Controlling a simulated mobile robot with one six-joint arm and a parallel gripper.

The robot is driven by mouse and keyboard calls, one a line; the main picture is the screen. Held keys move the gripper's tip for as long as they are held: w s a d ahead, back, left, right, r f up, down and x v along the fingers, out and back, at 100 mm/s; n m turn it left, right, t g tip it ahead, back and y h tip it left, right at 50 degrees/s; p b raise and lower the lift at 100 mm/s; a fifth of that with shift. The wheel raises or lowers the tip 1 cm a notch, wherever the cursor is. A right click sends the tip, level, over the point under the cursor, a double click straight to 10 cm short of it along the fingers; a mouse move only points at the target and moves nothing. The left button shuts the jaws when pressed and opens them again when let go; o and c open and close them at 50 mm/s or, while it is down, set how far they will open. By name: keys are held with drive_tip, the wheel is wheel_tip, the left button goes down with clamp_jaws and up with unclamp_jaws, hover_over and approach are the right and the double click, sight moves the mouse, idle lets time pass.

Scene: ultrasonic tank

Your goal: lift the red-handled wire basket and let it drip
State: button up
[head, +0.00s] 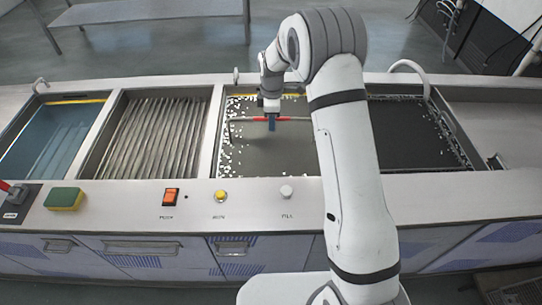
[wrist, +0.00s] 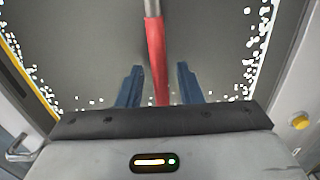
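The basket's handle is a grey bar with a red grip (head: 285,118), lying across the grey, cloudy tank (head: 270,160) with white specks along its edges. The basket's wire body is not visible; the murky surface hides whatever is below. My gripper (head: 271,124) is over the red grip, pointing down. In the wrist view the red grip (wrist: 156,62) runs up the picture between the two blue fingers of my gripper (wrist: 158,85). A gap shows on each side of the grip, so the fingers stand open around it without closing on it.
Left of the tank are a ribbed draining section (head: 150,135) and a blue basin (head: 48,140). A dark section (head: 405,135) lies right, partly behind my arm. The front ledge holds a green-yellow sponge (head: 65,199), an orange switch (head: 171,196), a yellow button (head: 221,196) and a white knob (head: 287,191).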

clamp_jaws()
drive_tip(key=shift+w+r, duration=0.1)
drive_tip(key=shift+r, duration=0.15)
idle(0.4)
drive_tip(key=shift+r, duration=0.2)
wheel_tip(320, 180, up, 22)
drive_tip(key=p, duration=0.2)
idle(0.6)
